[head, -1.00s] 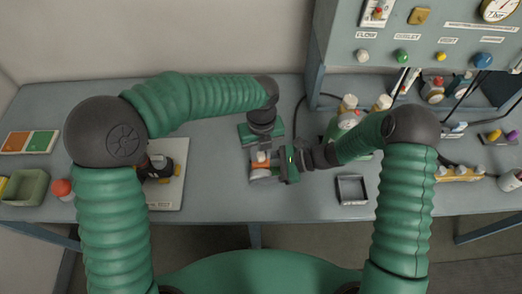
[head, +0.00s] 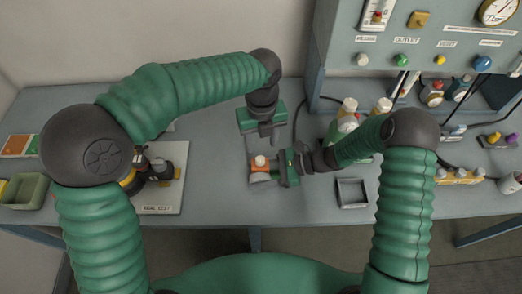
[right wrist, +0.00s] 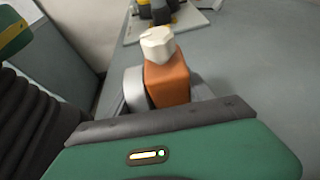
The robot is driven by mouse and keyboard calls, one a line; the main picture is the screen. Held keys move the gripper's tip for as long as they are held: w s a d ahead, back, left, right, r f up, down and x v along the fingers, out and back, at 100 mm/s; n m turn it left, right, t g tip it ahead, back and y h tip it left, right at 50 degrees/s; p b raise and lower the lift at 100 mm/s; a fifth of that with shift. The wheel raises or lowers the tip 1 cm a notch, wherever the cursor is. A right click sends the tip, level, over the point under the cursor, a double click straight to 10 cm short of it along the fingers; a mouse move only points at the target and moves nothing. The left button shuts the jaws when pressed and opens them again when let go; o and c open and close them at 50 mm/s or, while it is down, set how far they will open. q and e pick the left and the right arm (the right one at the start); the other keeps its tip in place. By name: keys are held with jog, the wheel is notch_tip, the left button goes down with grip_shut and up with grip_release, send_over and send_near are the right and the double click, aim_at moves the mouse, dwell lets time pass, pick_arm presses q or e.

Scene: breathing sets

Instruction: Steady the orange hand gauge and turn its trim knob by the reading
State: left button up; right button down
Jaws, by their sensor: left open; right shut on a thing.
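The orange hand gauge (head: 256,168) has a white trim knob (head: 260,160) on top. In the right wrist view the gauge's orange body (right wrist: 168,82) and faceted white knob (right wrist: 157,44) show upright, with a grey rounded part beside the body. My right gripper (head: 262,177) comes in from the right and is shut on the gauge. My left gripper (head: 264,142) is open and empty, just behind the gauge and apart from the knob. The gauge's reading face is not visible in either view.
A board (head: 168,197) with dark fittings lies to the left. A small grey tray (head: 352,192) sits right of the gauge. White-capped bottles (head: 349,104) stand behind my right arm. A panel with coloured knobs and a dial (head: 498,10) rises at back right.

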jog(key=shift+d, duration=0.1)
jog(key=shift+c, duration=1.5)
grip_release()
pick_arm(q)
notch_tip(320, 180, up, 5)
jog(key=shift+d+f, duration=0.1)
jog(key=shift+f, duration=0.05)
